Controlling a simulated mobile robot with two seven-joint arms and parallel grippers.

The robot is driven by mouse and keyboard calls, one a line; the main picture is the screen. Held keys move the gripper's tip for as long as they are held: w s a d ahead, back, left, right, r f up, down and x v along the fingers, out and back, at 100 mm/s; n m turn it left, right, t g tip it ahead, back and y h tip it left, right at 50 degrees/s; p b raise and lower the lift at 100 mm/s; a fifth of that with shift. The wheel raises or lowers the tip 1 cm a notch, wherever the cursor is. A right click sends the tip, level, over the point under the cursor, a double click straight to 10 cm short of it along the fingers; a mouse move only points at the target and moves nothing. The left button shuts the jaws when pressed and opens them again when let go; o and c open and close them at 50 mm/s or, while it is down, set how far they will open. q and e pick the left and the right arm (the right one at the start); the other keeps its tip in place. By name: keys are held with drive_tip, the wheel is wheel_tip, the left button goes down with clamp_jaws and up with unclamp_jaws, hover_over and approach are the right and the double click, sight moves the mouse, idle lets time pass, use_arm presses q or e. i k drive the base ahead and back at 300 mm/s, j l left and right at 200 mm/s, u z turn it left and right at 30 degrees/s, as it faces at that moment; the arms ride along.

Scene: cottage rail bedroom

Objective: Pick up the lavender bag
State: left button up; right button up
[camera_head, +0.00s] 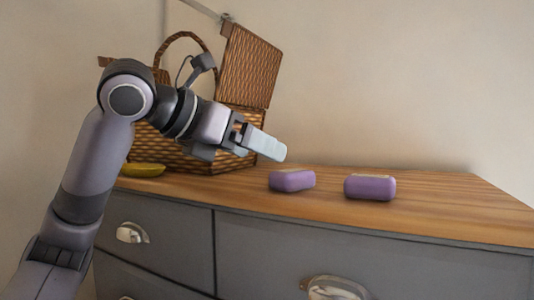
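Two small, rounded purple bags lie apart on the wooden dresser top: one left lavender bag (292,180) and one right lavender bag (370,187). They look alike. My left gripper (264,144) is above and just left of the nearer-left bag, in front of the basket, with its pale fingers pointing right and slightly down. It touches neither bag as far as I can see. The fingers overlap from this side, so their opening cannot be made out. My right gripper is out of view.
An open wicker basket (246,116) with a raised lid (250,65) stands behind my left arm, partly hidden. A yellow banana-like object (143,170) lies at the dresser's left. The dresser top (450,200) is clear right of the bags. Drawer handles (335,288) protrude in front.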

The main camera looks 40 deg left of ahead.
sight(359, 186)
drive_tip(key=k+j, duration=0.1)
drive_tip(key=k, duration=0.65)
drive_tip(key=k+j, duration=0.1)
drive_tip(key=k, duration=0.65)
